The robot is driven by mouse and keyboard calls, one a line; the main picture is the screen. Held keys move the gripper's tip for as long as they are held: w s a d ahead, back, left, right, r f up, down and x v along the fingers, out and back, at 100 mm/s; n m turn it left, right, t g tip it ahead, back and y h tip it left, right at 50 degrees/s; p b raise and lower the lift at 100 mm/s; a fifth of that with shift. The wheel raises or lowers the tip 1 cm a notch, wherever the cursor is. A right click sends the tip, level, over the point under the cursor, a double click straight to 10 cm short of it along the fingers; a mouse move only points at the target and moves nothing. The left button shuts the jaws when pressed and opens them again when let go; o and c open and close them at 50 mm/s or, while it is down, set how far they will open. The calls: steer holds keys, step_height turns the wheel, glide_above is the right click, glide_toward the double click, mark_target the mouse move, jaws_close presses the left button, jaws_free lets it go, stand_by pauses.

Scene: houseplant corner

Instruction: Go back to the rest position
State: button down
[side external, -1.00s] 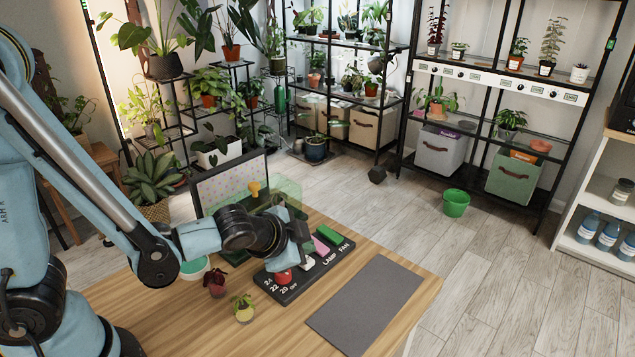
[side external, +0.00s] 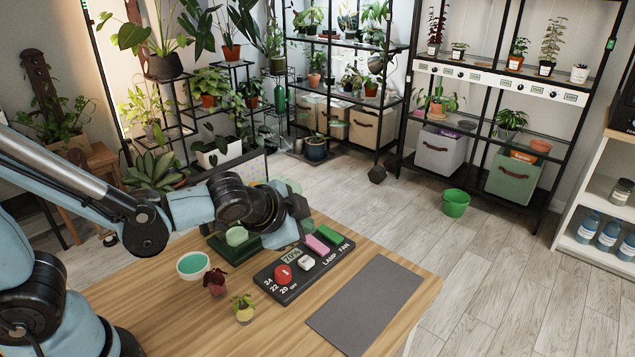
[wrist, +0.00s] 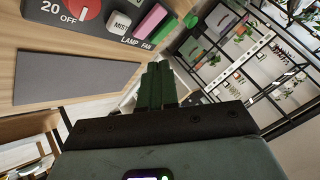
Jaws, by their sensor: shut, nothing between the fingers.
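My gripper (wrist: 157,72) shows in the wrist view with its two green fingers together and nothing between them. In the side view my gripper (side external: 302,222) hangs above the back of the control panel, apart from it; its fingertips are hard to make out there. The black control panel (side external: 291,292) lies on the wooden table. It has a red knob (side external: 283,274), a small display (side external: 291,257), a white mist button (side external: 305,263), a pink lamp switch (side external: 317,246) and a green fan switch (side external: 329,234). The knob also shows in the wrist view (wrist: 88,8).
A grey mat (side external: 365,305) lies right of the panel. A white pot with a teal top (side external: 193,266), a dark red plant (side external: 215,283) and a small yellow pot (side external: 244,309) stand left of it. A partly hidden dark green base (side external: 232,249) is behind my wrist.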

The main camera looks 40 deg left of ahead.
steer(key=s+a+r+n+g+h, duration=0.1)
steer(key=s+a+r+n+g, duration=0.1)
steer(key=s+a+r+n, duration=0.2)
steer(key=shift+s+a+n, duration=1.25)
steer(key=shift+s+n, duration=0.65)
steer(key=shift+s, duration=0.4)
steer(key=shift+w+r, duration=0.1)
steer(key=shift+r, duration=0.05)
steer(key=w+d+r+m+g, duration=0.1)
steer(key=w+d+m+g, duration=0.2)
steer(key=m, duration=0.6)
steer(key=w+d+r+m+g, duration=0.2)
steer(key=w+m, duration=0.4)
steer(key=m, duration=0.3)
steer(key=shift+w+d+r+g, duration=0.25)
steer(key=shift+d+g, duration=0.45)
steer(key=shift+g, duration=0.4)
steer(key=shift+f, duration=0.15)
